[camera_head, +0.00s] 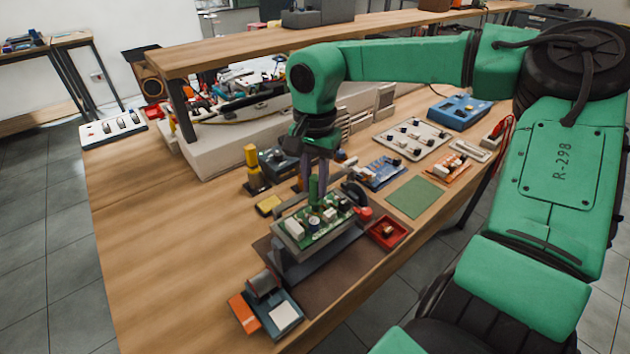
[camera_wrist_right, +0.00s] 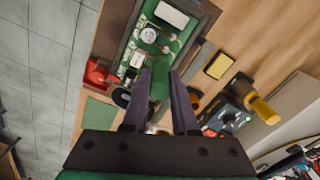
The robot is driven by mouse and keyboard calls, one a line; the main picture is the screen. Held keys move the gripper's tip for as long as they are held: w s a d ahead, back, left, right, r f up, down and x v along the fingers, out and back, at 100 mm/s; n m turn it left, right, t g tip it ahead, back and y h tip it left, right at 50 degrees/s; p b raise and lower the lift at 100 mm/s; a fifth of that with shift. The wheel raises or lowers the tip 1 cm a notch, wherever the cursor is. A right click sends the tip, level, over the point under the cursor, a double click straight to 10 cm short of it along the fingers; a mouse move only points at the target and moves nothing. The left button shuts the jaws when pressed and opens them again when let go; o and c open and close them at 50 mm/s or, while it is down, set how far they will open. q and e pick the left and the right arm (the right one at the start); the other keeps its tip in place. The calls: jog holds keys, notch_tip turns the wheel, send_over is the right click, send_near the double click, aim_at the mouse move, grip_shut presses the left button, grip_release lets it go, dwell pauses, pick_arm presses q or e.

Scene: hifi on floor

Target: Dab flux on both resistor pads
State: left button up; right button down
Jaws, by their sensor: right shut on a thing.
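My right gripper (camera_head: 315,176) points down over the work bench and is shut on a green cylinder, which looks like the flux pen (camera_head: 313,190). The pen also shows between the dark fingers in the right wrist view (camera_wrist_right: 160,78). Its lower end is over the green circuit board (camera_head: 332,213); I cannot tell whether it touches. The board lies in a grey holder (camera_head: 296,262) and carries a white block and round components. In the right wrist view the board (camera_wrist_right: 140,42) is partly hidden by the pen. The resistor pads are too small to tell apart. My left gripper is not in view.
A red tray (camera_head: 389,233) is close right of the board. A yellow sponge (camera_head: 268,205) and a yellow-handled tool in a stand (camera_head: 252,165) are to its left. A blue-and-orange item (camera_head: 266,314) is in front.

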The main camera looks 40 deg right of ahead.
dwell(0.4)
notch_tip(320, 180, up, 5)
jog(key=p, duration=0.4)
jog(key=shift+f, duration=0.25)
jog(key=shift+f, duration=0.15)
jog(key=shift+d+f+b, duration=0.3)
jog(key=shift+f+b, duration=0.3)
jog(key=shift+b, duration=0.05)
jog(key=shift+d+f+b, duration=0.5)
jog(key=shift+d+f, duration=0.05)
jog(key=shift+f, duration=0.3)
jog(key=shift+d+f, duration=0.25)
jog(key=shift+s+f, duration=0.1)
jog(key=shift+f, duration=0.35)
dwell(0.6)
